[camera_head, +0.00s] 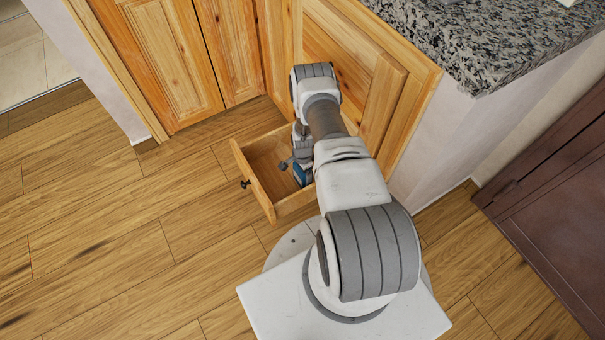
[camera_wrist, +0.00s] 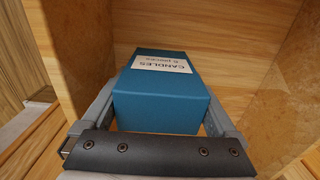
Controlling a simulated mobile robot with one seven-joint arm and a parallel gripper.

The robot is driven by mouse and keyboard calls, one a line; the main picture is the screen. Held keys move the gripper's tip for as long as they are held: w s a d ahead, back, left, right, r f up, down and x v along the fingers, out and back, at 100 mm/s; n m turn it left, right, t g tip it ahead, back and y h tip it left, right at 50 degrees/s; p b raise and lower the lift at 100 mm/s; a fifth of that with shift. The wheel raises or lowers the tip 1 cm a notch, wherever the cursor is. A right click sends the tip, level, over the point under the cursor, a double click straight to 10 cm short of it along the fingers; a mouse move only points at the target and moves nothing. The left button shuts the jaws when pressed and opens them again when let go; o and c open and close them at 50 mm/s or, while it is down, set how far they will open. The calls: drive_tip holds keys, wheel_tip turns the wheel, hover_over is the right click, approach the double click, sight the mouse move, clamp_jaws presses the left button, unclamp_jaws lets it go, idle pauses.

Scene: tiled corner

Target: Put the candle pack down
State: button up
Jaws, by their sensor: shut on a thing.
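The candle pack (camera_wrist: 160,95) is a blue box with a pale label reading "CANDLES", seen large in the wrist view. My gripper (camera_wrist: 160,108) has one finger on each side of it and is shut on it. In the head view the pack shows as a small blue patch (camera_head: 301,174), mostly hidden by my arm. The pack and my gripper (camera_head: 297,163) are within the open wooden drawer (camera_head: 257,184). Whether the pack touches the drawer bottom cannot be told.
The drawer's walls (camera_wrist: 278,85) stand close around the gripper. Wooden cabinets (camera_head: 160,60) are behind, with a granite counter (camera_head: 480,35) at upper right. A dark red-brown door or panel (camera_head: 560,220) is at the right. The wood floor (camera_head: 100,230) on the left is clear.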

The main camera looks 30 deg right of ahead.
drive_tip(key=o, duration=1.4)
drive_tip(key=shift+f, duration=0.1)
drive_tip(key=shift+c, duration=0.2)
